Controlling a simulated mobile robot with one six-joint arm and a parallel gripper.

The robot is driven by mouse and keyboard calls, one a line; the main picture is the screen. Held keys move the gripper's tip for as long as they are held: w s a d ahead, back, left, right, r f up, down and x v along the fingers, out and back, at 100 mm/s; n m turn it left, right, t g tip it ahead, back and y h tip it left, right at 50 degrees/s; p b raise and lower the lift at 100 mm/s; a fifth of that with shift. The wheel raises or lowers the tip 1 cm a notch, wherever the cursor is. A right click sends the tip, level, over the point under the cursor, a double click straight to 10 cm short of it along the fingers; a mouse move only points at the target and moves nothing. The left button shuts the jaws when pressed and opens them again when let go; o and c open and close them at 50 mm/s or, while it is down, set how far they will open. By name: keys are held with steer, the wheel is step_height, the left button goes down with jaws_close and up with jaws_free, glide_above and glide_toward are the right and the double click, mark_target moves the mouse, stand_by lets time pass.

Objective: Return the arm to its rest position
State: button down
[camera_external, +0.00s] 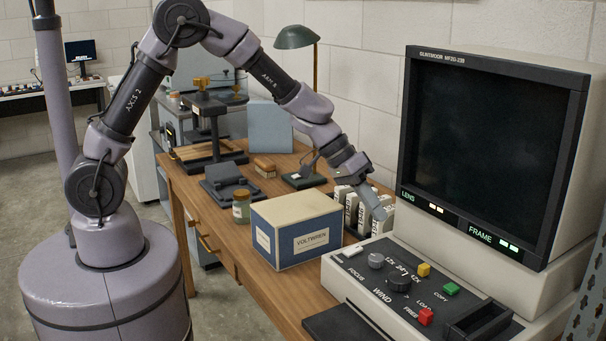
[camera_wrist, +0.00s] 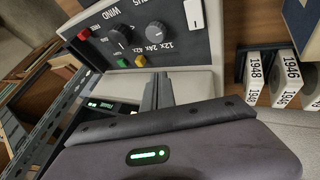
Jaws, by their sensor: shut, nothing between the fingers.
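My arm reaches from its base at the left over the wooden desk (camera_external: 235,262) and bends down toward the microfilm reader. My gripper (camera_external: 378,208) points down beside the reader's left side, close to the row of white film boxes (camera_external: 348,198). In the wrist view my gripper (camera_wrist: 157,92) is shut and empty, with its fingers near the edge of the reader's control panel (camera_wrist: 125,38). I cannot tell from these frames whether the fingertips touch anything.
The microfilm reader (camera_external: 500,65) fills the right side. A blue and cream Voltwren box (camera_external: 295,230), a small jar (camera_external: 241,208) and a green desk lamp (camera_external: 296,38) stand on the desk. The film boxes also show in the wrist view (camera_wrist: 285,80).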

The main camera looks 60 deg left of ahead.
steer(key=s+a+r+m+y, duration=0.3)
steer(key=s+a+r, duration=0.9)
steer(key=s, duration=0.3)
steer(key=s+a+r+t+y, duration=0.1)
steer(key=s+a+y, duration=0.3)
steer(key=s+a, duration=0.9)
steer(key=shift+s+y, duration=0.4)
steer(key=shift+s, duration=0.2)
stand_by(0.8)
